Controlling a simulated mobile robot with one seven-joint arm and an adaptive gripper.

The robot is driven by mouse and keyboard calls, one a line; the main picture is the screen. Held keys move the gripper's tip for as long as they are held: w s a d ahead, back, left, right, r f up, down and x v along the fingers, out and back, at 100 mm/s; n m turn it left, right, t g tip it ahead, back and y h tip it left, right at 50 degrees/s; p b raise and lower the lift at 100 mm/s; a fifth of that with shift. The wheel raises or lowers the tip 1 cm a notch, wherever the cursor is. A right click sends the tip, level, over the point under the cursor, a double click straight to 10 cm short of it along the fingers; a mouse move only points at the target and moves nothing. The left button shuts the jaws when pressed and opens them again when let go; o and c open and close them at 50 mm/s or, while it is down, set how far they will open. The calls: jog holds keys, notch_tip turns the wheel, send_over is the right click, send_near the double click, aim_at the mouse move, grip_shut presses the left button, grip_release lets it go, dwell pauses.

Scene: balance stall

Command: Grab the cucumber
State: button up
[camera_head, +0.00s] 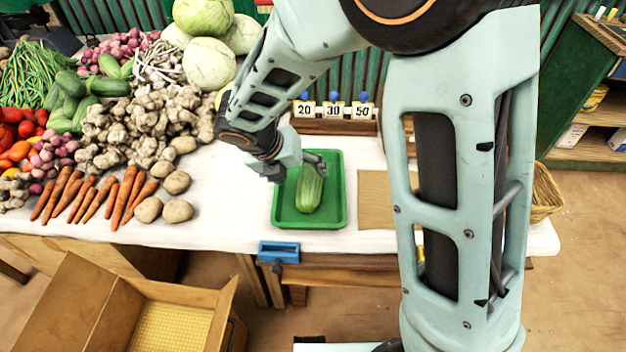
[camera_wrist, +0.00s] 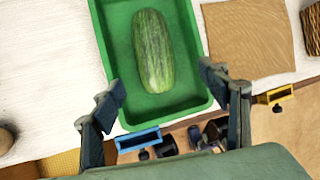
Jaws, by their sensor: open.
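A single green cucumber (camera_head: 309,190) lies in a green tray (camera_head: 281,213) on the white table. The wrist view shows the cucumber (camera_wrist: 153,50) lengthwise, near the middle of the tray (camera_wrist: 113,62). My gripper (camera_head: 298,168) is over the back left part of the tray in the head view, close to the cucumber. No contact with the cucumber shows.
More cucumbers (camera_head: 72,95) lie in the vegetable pile at left, with ginger (camera_head: 150,120), carrots (camera_head: 125,195) and potatoes (camera_head: 177,211). Number cards (camera_head: 333,110) stand behind the tray. A brown sheet (camera_head: 374,200) lies right of it. An open cardboard box (camera_head: 90,290) is below, at left.

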aim_at(307, 184)
jog(key=shift+a+f, duration=0.2)
jog(key=shift+f, duration=0.2)
jog(key=b+x, duration=0.3)
jog(key=x, duration=0.7)
jog(key=shift+w+a, duration=0.2)
jog(key=c, duration=1.4)
jog(key=shift+r, duration=0.1)
jog(key=shift+c, duration=0.8)
jog(key=shift+r, duration=0.1)
